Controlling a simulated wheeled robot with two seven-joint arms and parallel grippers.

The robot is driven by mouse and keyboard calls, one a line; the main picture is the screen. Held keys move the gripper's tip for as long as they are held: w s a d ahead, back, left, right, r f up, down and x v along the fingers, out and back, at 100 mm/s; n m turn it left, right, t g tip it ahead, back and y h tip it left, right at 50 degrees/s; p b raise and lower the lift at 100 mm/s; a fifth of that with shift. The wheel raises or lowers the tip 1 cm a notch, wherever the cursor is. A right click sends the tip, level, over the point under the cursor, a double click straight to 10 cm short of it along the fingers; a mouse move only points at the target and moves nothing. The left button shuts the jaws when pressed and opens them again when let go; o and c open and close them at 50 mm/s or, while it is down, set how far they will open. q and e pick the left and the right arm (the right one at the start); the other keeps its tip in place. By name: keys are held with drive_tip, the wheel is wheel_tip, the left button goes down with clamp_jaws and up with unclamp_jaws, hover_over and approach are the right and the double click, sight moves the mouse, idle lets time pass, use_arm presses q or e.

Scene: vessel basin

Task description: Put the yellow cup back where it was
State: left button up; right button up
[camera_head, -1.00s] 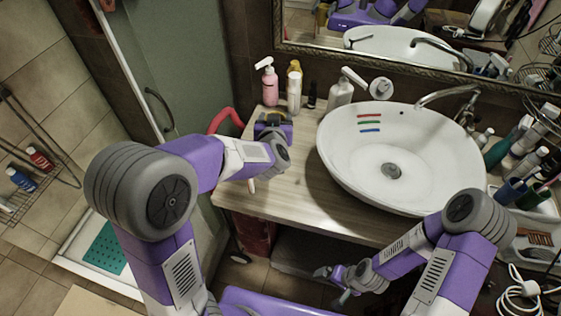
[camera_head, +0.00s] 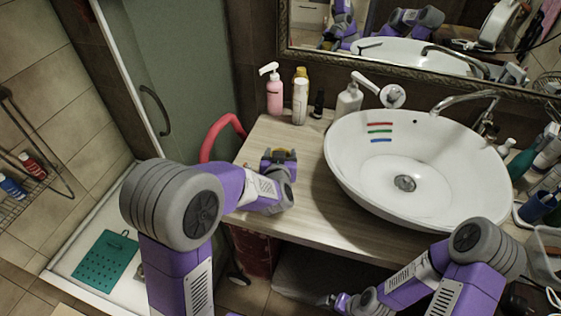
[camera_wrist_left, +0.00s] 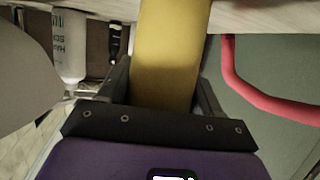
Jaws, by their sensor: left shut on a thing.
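The yellow cup (camera_wrist_left: 172,45) is between the fingers of my left gripper (camera_wrist_left: 165,88) in the left wrist view. The gripper is shut on it. I cannot tell whether the cup touches the counter. My right gripper (camera_head: 335,300) is low in front of the counter, small and partly out of frame; its jaws are unclear.
A pink pump bottle (camera_head: 274,92), a white bottle with a yellow one behind (camera_head: 300,100) and a soap bottle (camera_head: 348,103) stand along the back. The white basin (camera_head: 370,185) fills the right. A red curved rail (camera_head: 212,135) is at the counter's left.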

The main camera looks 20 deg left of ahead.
use_arm(q)
drive_tip(key=shift+f, duration=0.4)
drive_tip(key=shift+r, duration=0.15)
drive_tip(key=shift+f, duration=0.25)
drive_tip(key=o, duration=1)
drive_tip(key=shift+o, duration=0.2)
drive_tip(key=shift+r, duration=0.15)
